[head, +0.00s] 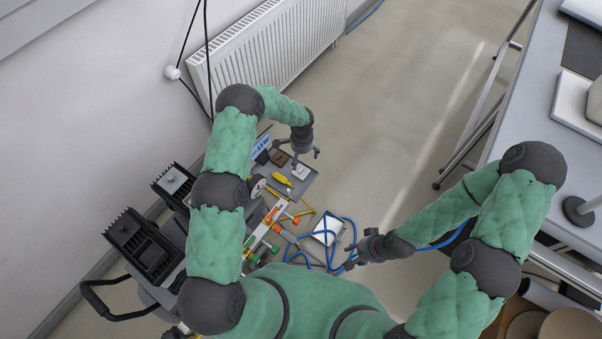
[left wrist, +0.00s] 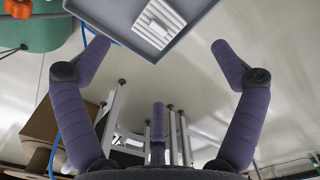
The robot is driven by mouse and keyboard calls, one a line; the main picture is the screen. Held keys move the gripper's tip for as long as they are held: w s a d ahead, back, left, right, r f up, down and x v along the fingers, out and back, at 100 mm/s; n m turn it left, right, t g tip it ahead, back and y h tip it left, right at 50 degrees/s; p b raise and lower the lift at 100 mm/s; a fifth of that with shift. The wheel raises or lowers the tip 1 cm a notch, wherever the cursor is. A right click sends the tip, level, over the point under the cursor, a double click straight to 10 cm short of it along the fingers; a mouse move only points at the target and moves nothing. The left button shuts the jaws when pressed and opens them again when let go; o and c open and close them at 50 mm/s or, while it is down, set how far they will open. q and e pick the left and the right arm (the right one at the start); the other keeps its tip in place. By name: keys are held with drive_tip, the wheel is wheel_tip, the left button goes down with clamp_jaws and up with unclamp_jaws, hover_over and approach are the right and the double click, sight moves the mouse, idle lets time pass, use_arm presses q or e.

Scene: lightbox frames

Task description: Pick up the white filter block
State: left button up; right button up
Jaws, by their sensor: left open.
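The white filter block (head: 300,172) lies in a grey tray (head: 304,187) below my left gripper in the head view. In the left wrist view the white ribbed block (left wrist: 158,22) sits at the top edge, near a corner of the tray (left wrist: 192,20). My left gripper (head: 306,157) is open and empty, above the tray beside the block. Its two fingers are spread wide in the left wrist view (left wrist: 160,46), with the block beyond and between the tips. My right gripper (head: 360,250) hangs lower right, away from the tray; its finger opening is unclear.
The tray also holds a yellow tool (head: 283,180) and a brown block (head: 278,157). Blue cable (head: 348,222) and a white-topped box (head: 327,228) lie nearer me. A radiator (head: 275,45) stands behind, a table (head: 530,105) at right. Floor between is clear.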

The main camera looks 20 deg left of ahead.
use_arm(q)
drive_tip(key=b, duration=0.1)
hover_over(301, 170)
drive_tip(key=f, duration=0.4)
drive_tip(key=shift+w+f, duration=0.1)
drive_tip(key=shift+w, duration=0.15)
drive_tip(key=f+b, duration=0.2)
drive_tip(key=f, duration=0.2)
drive_tip(key=shift+s+f+b, duration=0.15)
drive_tip(key=shift+s+b, duration=0.05)
drive_tip(key=shift+b, duration=0.1)
drive_tip(key=shift+f, duration=0.5)
drive_tip(key=shift+r, duration=0.1)
